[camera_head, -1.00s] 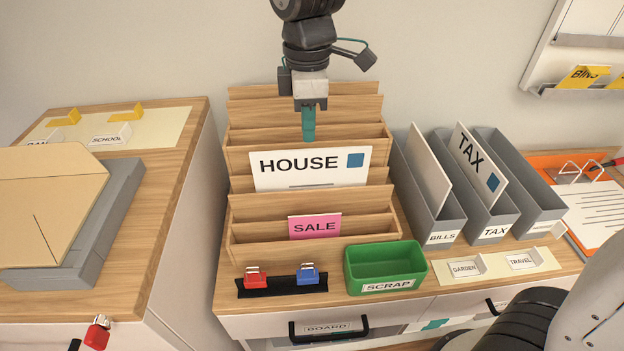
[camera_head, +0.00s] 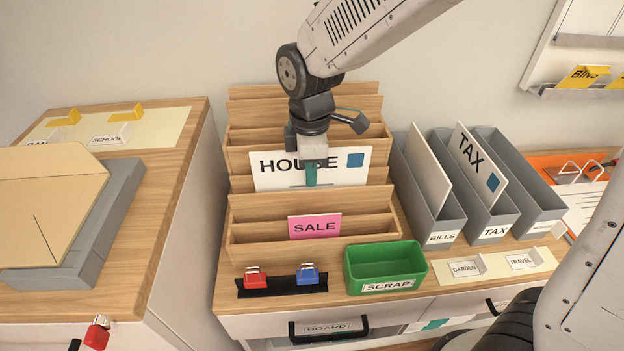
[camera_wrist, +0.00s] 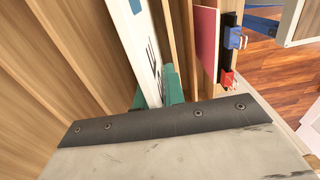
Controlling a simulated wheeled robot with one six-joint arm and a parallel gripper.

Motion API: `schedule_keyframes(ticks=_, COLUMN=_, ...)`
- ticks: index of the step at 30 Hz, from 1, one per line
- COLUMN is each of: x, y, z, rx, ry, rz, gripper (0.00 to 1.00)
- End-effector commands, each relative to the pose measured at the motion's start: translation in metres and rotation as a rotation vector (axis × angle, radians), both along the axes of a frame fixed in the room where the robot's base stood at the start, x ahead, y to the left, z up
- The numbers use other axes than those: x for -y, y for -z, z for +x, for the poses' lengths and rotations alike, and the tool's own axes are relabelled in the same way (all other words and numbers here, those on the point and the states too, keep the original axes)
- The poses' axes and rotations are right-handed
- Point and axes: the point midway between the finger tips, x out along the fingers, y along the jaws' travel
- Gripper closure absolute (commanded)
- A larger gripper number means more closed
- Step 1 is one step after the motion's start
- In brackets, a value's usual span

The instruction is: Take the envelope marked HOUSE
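The white HOUSE envelope (camera_head: 345,178), with black lettering and a blue square, stands upright in a slot of the wooden stepped rack (camera_head: 310,212). My gripper (camera_head: 311,173) is over the envelope's top edge, and one teal finger covers part of the lettering. In the wrist view the envelope (camera_wrist: 143,50) runs between the two teal fingers (camera_wrist: 157,92), one on each side. The fingers are close to its faces, but whether they press on it cannot be told. The envelope's lower part is hidden in the rack.
A pink SALE card (camera_head: 314,227) stands in the slot in front. A green SCRAP tray (camera_head: 385,265) and red (camera_head: 256,278) and blue (camera_head: 308,275) clips are before the rack. Grey BILLS (camera_head: 440,230) and TAX (camera_head: 497,225) files stand at the right.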

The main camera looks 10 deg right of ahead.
Motion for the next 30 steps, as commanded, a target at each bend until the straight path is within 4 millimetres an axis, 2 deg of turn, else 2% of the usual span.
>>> schedule_keyframes(ticks=2, x=0.000, y=0.000, z=0.000, rx=0.000, ry=0.000, rz=0.000, gripper=0.89)
schedule_keyframes(ticks=3, x=0.000, y=0.000, z=0.000, rx=0.000, ry=0.000, rz=0.000, gripper=1.00)
schedule_keyframes(ticks=13, x=0.000, y=-0.001, z=0.000, rx=0.000, ry=0.000, rz=0.000, gripper=1.00)
schedule_keyframes(ticks=16, x=0.000, y=-0.007, z=0.000, rx=0.001, ry=0.000, rz=0.001, gripper=1.00)
schedule_keyframes(ticks=20, x=0.000, y=-0.028, z=0.001, rx=0.004, ry=0.000, rz=0.002, gripper=1.00)
schedule_keyframes(ticks=27, x=0.000, y=-0.076, z=0.000, rx=0.003, ry=0.000, rz=0.002, gripper=1.00)
schedule_keyframes(ticks=30, x=0.000, y=-0.089, z=0.000, rx=0.001, ry=0.000, rz=0.001, gripper=1.00)
